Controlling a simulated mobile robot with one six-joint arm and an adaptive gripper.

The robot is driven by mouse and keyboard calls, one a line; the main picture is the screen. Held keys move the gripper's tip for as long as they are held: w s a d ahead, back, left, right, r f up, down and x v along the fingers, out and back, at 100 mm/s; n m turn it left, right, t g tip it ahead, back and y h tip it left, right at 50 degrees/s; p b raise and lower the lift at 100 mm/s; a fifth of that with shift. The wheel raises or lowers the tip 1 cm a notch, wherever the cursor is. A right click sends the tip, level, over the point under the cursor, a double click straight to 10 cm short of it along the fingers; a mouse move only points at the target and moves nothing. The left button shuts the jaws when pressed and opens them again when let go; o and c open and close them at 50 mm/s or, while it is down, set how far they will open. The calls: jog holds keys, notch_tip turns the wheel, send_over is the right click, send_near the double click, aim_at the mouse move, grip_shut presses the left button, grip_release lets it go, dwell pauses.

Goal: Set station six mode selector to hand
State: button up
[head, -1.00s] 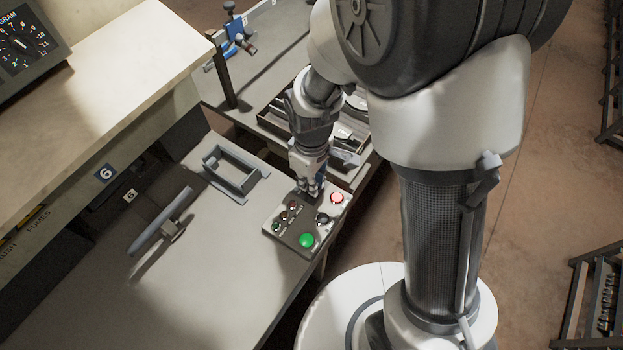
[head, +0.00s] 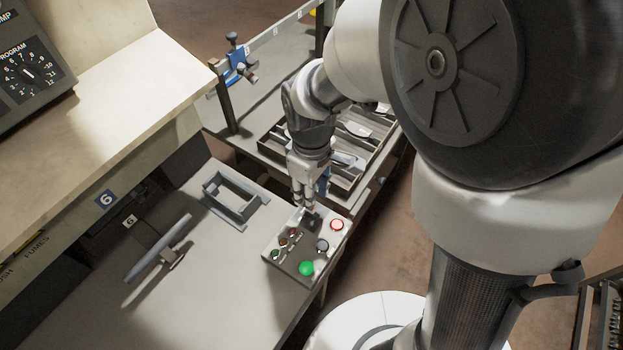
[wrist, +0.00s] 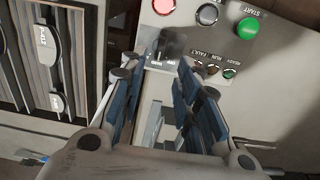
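The station six control panel (head: 290,266) sits on the grey bench's near right corner. Its black mode selector knob (wrist: 172,50) shows in the wrist view below the red button, with small labels under it that I cannot read clearly. My gripper (head: 308,209) points down at the panel's upper part, where its fingers partly hide the selector in the head view. In the wrist view, the blue fingers of my gripper (wrist: 162,66) are apart with nothing between the tips, and the knob lies just beyond them. I cannot tell whether they touch it.
The panel also has a red button (head: 337,225), a dark button (head: 322,245), a green start button (head: 307,268) and small indicator lamps (head: 284,244). A grey frame fixture (head: 232,207) and a bar handle (head: 160,250) stand on the bench. A parts tray (head: 267,143) lies behind.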

jog(key=shift+r, duration=2.35)
